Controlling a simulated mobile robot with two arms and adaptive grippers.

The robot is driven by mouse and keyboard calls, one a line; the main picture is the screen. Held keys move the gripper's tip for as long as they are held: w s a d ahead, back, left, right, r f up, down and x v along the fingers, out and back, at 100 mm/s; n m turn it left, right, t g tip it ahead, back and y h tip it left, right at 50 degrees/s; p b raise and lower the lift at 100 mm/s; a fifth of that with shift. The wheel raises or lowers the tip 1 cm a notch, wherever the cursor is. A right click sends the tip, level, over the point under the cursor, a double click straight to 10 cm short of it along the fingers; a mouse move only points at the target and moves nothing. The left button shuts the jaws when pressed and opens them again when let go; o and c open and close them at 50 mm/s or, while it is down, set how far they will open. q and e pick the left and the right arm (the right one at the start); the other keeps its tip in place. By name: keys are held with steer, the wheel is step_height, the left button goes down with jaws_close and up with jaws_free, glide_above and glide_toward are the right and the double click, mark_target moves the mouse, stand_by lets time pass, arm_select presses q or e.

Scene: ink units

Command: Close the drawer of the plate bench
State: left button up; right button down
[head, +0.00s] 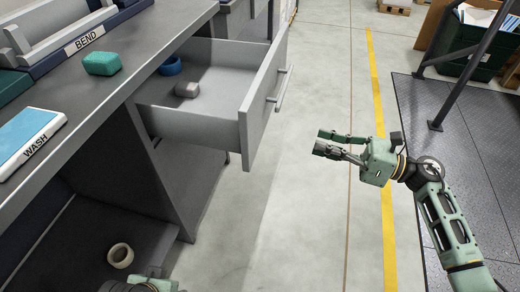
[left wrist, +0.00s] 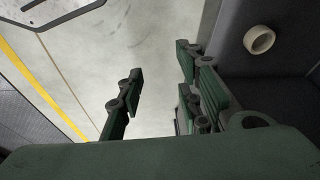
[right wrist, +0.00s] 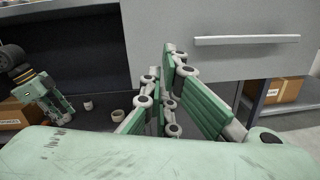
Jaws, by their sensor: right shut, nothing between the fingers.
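The grey drawer (head: 262,105) of the plate bench (head: 150,58) stands pulled well out, with a bar handle (head: 281,90) on its front. A blue ring (head: 170,67) and a small grey block (head: 187,89) lie inside. My right gripper (head: 322,143) is shut and empty, in front of the drawer and to its right, apart from it. The right wrist view shows the drawer front (right wrist: 240,62) and handle (right wrist: 247,40) beyond the fingers. My left gripper (left wrist: 160,62) is open and empty, low beside the bench; only part of it shows at the head view's bottom edge.
A pale ring (head: 120,255) lies on the bench's lower shelf. A teal block (head: 102,63) and a blue-and-white WASH box (head: 27,140) are on the bench top. A dark post (head: 465,70) stands on a dark mat (head: 465,125).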

steer(key=f+n+g+b, duration=0.1)
steer(key=n+g, duration=0.1)
steer(key=n, duration=0.1)
arm_select(q)
steer(key=shift+w+a+r+p, duration=0.15)
steer(key=shift+w+r+p, duration=0.1)
steer(key=shift+p, duration=0.15)
arm_select(e)
glide_toward(254, 137)
steer(key=x, duration=0.7)
steer(key=shift+f, duration=0.1)
arm_select(q)
steer(key=shift+s+a+f, duration=0.1)
steer(key=shift+a, duration=0.05)
arm_select(e)
steer(key=shift+w+a, duration=0.1)
steer(key=shift+a, duration=0.05)
